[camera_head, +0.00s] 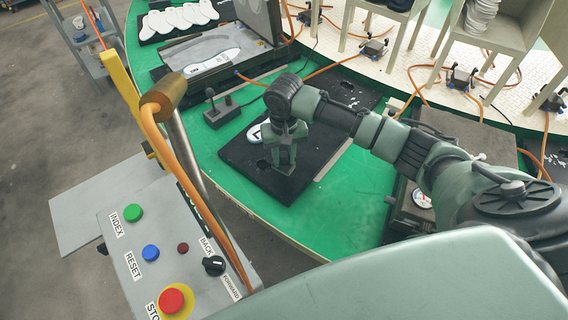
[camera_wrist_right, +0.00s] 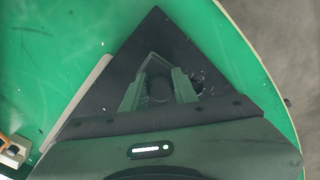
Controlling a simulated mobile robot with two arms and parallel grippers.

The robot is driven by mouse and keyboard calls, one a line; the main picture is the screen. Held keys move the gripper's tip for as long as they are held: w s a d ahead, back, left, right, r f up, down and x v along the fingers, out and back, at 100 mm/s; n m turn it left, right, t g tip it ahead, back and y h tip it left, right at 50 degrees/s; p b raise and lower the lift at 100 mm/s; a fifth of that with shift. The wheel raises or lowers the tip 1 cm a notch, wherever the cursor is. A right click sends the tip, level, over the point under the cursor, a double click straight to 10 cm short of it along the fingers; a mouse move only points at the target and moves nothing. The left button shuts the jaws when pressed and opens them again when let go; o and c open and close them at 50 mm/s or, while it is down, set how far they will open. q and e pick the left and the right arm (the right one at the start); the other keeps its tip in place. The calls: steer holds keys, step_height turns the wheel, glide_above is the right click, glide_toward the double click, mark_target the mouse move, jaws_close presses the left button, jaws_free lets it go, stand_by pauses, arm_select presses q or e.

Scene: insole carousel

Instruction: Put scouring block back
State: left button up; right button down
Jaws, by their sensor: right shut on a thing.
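My right gripper (camera_head: 284,168) points down over a black board (camera_head: 240,165) on the green table. In the right wrist view its two fingers (camera_wrist_right: 159,92) are shut on a dark thing (camera_wrist_right: 160,88), which I take to be the scouring block; its outline is hard to make out against the board. Its lower end is at or just above the board; I cannot tell if it touches. The board has a dark recess left of the gripper and a white round mark (camera_head: 257,133) behind it. My left gripper is not in view.
A control panel (camera_head: 140,215) with buttons stands at the front left, beside a metal post with an orange hose. A small black switch box (camera_head: 221,110) sits left of the board. Green table (camera_head: 350,205) is bare right of the board.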

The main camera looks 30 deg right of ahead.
mark_target(284, 163)
steer(key=shift+f, duration=1.95)
steer(key=c, duration=1.1)
jaws_free()
steer(key=shift+f, duration=0.1)
step_height(284, 163, up, 12)
steer(key=shift+r+b, duration=0.15)
steer(key=shift+b, duration=0.15)
